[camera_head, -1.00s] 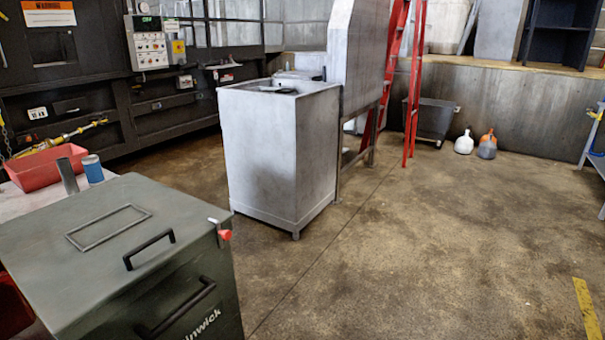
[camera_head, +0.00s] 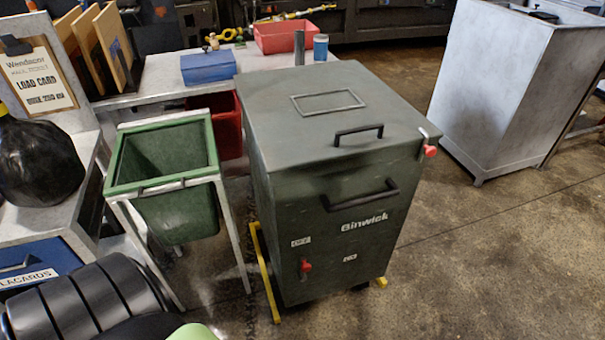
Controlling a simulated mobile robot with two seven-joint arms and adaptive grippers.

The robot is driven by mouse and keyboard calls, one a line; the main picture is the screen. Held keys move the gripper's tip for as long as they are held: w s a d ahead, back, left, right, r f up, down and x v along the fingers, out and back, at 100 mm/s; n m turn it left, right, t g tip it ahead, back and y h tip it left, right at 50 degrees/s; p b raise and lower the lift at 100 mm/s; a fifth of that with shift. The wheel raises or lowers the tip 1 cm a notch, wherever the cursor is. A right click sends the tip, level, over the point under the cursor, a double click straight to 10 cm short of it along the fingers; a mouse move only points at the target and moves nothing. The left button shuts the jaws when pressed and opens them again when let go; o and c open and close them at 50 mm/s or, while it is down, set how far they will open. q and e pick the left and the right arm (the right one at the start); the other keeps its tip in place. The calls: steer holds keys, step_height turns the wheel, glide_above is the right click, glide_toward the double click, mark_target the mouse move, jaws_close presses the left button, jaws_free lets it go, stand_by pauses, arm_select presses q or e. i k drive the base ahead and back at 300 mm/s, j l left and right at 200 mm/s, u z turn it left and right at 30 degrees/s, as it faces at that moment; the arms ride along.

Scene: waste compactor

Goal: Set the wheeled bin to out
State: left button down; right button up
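The wheeled bin is most likely the dark green-grey Binwick bin (camera_head: 335,215) in the middle of the head view. It stands upright on the floor with its lid shut. It has a black lid handle (camera_head: 358,134), a black bar handle (camera_head: 360,195) on its front, and a red-tipped catch (camera_head: 429,150) at the right lid edge. A small red lever (camera_head: 306,267) sits low on the front between two small labels, too small to read. Yellow rails (camera_head: 264,275) flank its base. Its wheels are hidden. Neither gripper is in view, and nothing visible touches the bin.
A green tub (camera_head: 205,213) in a metal stand is close left of the bin. A bench (camera_head: 160,75) with a red tray (camera_head: 294,36) and blue box (camera_head: 208,68) lies behind. A grey metal cabinet (camera_head: 505,90) stands at right. The floor (camera_head: 480,270) in front and right is clear.

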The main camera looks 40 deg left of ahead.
mark_target(347, 217)
steer(key=u, duration=0.8)
